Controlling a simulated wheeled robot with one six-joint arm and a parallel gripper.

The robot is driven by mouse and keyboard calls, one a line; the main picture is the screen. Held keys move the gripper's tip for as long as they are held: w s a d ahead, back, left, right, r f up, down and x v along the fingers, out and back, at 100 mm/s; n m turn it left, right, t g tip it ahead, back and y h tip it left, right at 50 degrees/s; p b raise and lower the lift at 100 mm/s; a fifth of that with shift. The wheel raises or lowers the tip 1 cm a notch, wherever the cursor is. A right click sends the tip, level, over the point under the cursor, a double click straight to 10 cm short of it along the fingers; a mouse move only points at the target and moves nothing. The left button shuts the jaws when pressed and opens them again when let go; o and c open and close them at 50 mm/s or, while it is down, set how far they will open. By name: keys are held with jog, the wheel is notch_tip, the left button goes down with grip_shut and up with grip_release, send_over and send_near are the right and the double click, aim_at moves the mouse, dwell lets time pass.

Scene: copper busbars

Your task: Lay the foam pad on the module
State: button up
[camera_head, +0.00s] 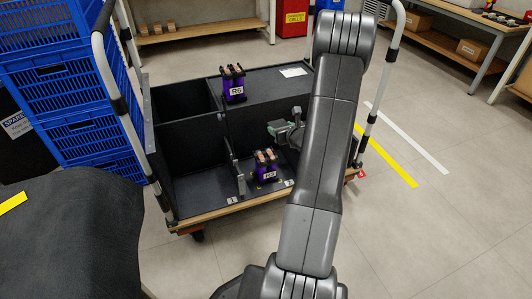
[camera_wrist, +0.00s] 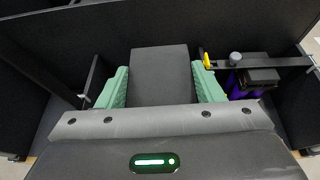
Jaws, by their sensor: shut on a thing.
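My gripper (camera_wrist: 161,88) has green fingers and is shut on the dark grey foam pad (camera_wrist: 160,72), which fills the space between them. In the head view my gripper (camera_head: 280,129) hangs over the cart's lower bay, and the pad cannot be made out there. A purple module labelled R3 (camera_head: 265,172) with copper-coloured tops stands upright in that bay, below and left of my gripper. Another purple module labelled R6 (camera_head: 233,86) stands on the cart's upper level. A purple module (camera_wrist: 245,88) with a dark top shows right of the pad in the wrist view; its label is not visible.
The black cart (camera_head: 186,150) has walled compartments and upright handles. A bar with a yellow tip (camera_wrist: 207,61) crosses near the module in the wrist view. Blue crates (camera_head: 62,90) stand left.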

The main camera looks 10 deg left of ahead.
jog(key=n+y+b, duration=0.1)
jog(key=y+b, duration=0.1)
send_over(268, 158)
jog(key=shift+g, duration=0.4)
notch_tip(268, 158, down, 7)
jog(key=shift+a+f, duration=0.15)
jog(key=shift+f, duration=0.05)
jog(key=shift+f+b, duration=1.55)
jog(key=shift+f, duration=1.35)
jog(key=shift+f, duration=0.4)
jog(key=o, duration=1)
